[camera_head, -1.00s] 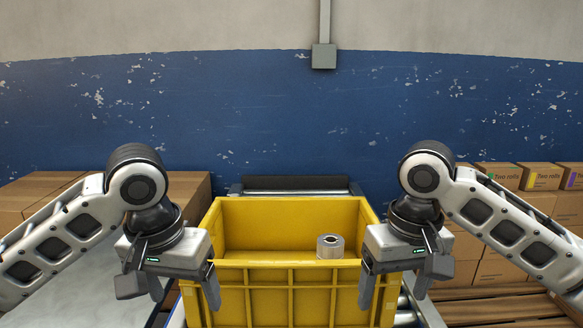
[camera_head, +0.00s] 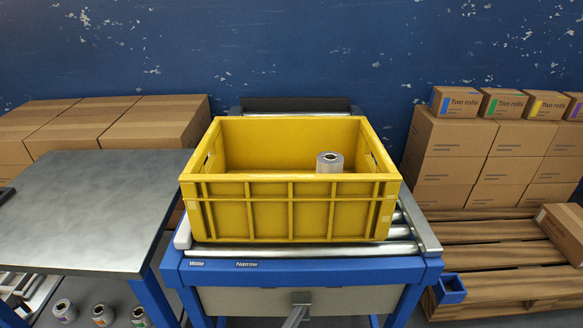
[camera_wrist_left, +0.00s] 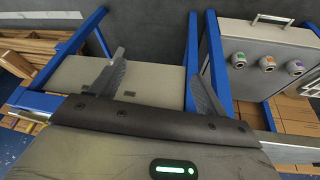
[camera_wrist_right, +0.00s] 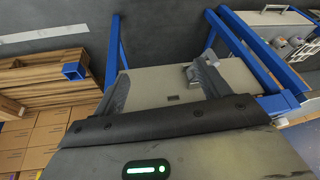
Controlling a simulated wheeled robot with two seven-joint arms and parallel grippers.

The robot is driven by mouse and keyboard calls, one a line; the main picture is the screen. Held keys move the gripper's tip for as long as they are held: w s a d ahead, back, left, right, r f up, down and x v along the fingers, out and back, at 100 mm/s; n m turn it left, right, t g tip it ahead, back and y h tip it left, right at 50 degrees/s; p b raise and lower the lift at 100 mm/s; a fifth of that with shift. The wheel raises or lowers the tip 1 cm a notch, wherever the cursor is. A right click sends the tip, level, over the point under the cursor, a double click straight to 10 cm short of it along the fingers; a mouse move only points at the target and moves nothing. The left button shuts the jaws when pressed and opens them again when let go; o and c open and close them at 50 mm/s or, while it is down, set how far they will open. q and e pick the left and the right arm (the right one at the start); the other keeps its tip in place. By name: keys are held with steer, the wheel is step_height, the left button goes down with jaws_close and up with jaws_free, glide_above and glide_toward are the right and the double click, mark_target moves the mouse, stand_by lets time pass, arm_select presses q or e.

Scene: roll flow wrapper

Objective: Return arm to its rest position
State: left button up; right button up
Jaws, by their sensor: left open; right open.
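Neither arm shows in the head view. My left gripper (camera_wrist_left: 160,88) shows in the left wrist view with its two fingers spread apart and nothing between them. My right gripper (camera_wrist_right: 160,88) shows in the right wrist view, also spread and empty. Both wrist views look down past the fingers at blue frame legs, a pale panel and dark floor. Neither gripper touches anything that I can see.
A yellow crate (camera_head: 290,213) stands on the roller conveyor (camera_head: 300,268), with a grey roll (camera_head: 330,163) in it. A metal table (camera_head: 90,205) is at the left. Carton stacks stand left (camera_head: 160,122) and right (camera_head: 450,155), the right one near a wooden pallet (camera_head: 480,250).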

arm_select(q)
steer(key=s+a+f+y, duration=0.1)
steer(key=s+a, duration=0.2)
steer(key=s, duration=0.1)
arm_select(e)
steer(key=s+d+h+p, duration=0.2)
steer(key=s+d, duration=0.2)
arm_select(q)
steer(key=w+d+r+t+h+p, duration=0.1)
steer(key=w+d+r+t+p, duration=0.1)
steer(key=r+p, duration=0.3)
steer(key=w+d+r+t+h+p, duration=0.1)
steer(key=w+d+r+t+p, duration=0.2)
steer(key=p, duration=0.4)
step_height(320, 180, up, 2)
steer(key=shift+w+d+r+t+h, duration=0.15)
steer(key=shift+w+d+t+h, duration=0.35)
steer(key=shift+t, duration=0.4)
arm_select(e)
steer(key=w+a+r+t+y, duration=0.3)
steer(key=w+a+r+t, duration=0.3)
steer(key=r, duration=0.3)
steer(key=shift+r+t+y, duration=0.3)
steer(key=shift+r+t, duration=0.05)
steer(key=shift+t, duration=0.05)
arm_select(q)
steer(key=shift+w+a, duration=0.15)
arm_select(e)
steer(key=shift+a, duration=0.1)
